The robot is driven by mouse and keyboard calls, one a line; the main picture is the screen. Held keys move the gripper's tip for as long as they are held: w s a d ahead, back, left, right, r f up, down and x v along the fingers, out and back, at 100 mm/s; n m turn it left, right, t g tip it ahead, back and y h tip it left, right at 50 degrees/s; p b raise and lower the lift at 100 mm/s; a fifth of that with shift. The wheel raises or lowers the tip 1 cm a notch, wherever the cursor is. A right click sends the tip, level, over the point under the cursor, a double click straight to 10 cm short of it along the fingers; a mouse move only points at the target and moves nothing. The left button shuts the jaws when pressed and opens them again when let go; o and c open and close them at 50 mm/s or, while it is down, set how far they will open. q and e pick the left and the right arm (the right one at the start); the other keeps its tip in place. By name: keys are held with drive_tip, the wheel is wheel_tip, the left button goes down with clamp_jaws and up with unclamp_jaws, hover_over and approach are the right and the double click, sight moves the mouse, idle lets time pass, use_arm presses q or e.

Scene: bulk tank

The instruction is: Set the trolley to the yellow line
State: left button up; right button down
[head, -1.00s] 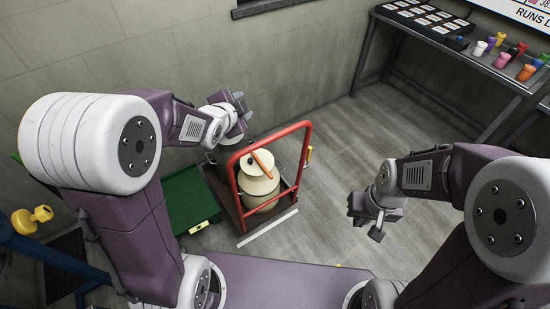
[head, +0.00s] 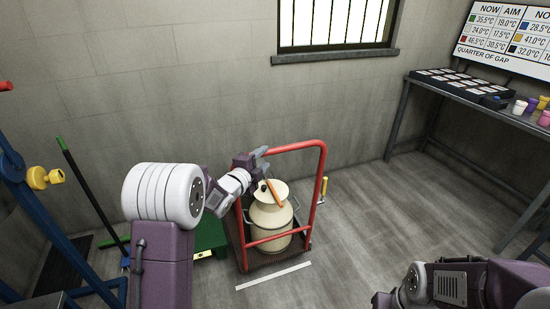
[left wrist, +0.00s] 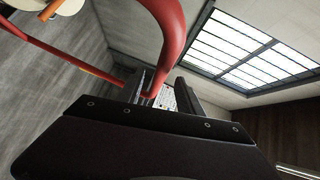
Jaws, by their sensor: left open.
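The trolley has a red tube handle (head: 318,185) and a dark deck (head: 240,257). A cream can (head: 271,220) with an orange stick (head: 273,192) across its top stands on the deck. A pale, whitish line (head: 273,276) lies on the floor just in front of the trolley; I see no clearly yellow line. My left gripper (head: 264,155) is open at the upper left corner of the handle. In the left wrist view the red handle (left wrist: 168,30) runs down to the open jaws (left wrist: 160,92), seemingly between them. My right gripper (head: 380,300) is partly cut off at the bottom edge.
A green tray (head: 207,237) is left of the trolley. A bench (head: 420,97) with black boxes and coloured cups lines the right wall. Floor between trolley and bench is clear.

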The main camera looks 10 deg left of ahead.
sight(275, 149)
use_arm(q)
drive_tip(key=shift+d+r, duration=0.15)
drive_tip(key=x, duration=0.9)
drive_tip(key=shift+c, duration=0.3)
clamp_jaws()
idle(0.8)
